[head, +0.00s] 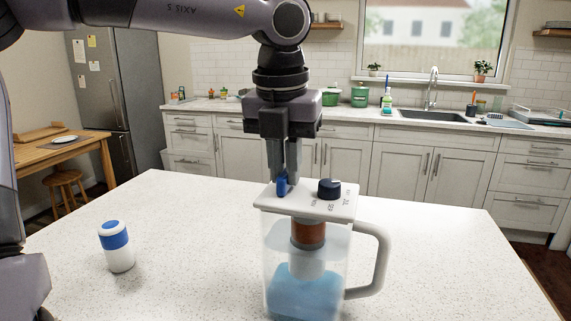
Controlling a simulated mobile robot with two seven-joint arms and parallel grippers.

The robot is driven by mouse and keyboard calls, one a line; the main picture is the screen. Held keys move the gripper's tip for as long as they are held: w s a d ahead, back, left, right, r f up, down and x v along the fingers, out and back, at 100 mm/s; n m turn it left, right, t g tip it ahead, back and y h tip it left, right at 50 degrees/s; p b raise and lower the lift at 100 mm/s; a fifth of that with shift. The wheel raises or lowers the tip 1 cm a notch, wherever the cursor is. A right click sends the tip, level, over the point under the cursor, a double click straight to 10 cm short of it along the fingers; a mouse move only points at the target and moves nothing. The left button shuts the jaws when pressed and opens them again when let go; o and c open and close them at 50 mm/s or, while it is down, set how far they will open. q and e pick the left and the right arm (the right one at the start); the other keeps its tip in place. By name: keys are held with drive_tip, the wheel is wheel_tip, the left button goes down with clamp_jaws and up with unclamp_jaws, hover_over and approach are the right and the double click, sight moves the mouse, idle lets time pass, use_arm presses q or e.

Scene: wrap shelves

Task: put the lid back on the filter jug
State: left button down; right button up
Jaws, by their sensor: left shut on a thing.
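The filter jug (280,262) stands upright on the white counter, a clear body with a white handle (381,262) on its right and blue liquid inside. Its white lid (305,206) lies across the jug's top, about level; I cannot tell whether it is fully seated. The lid has a dark dial and a small blue grip at its left. A brown and white filter (308,236) shows below the lid inside the jug. My left gripper (283,184) points down from above, shut on the lid's blue grip. My right gripper is not in view.
The white speckled counter (190,240) is otherwise clear around the jug. A wooden table, fridge, sink and cabinets are farther back.

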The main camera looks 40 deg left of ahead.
use_arm(q)
drive_tip(key=c, duration=0.6)
unclamp_jaws()
drive_tip(key=shift+r, duration=0.1)
drive_tip(key=shift+r+p, duration=2.75)
drive_tip(key=shift+r, duration=0.7)
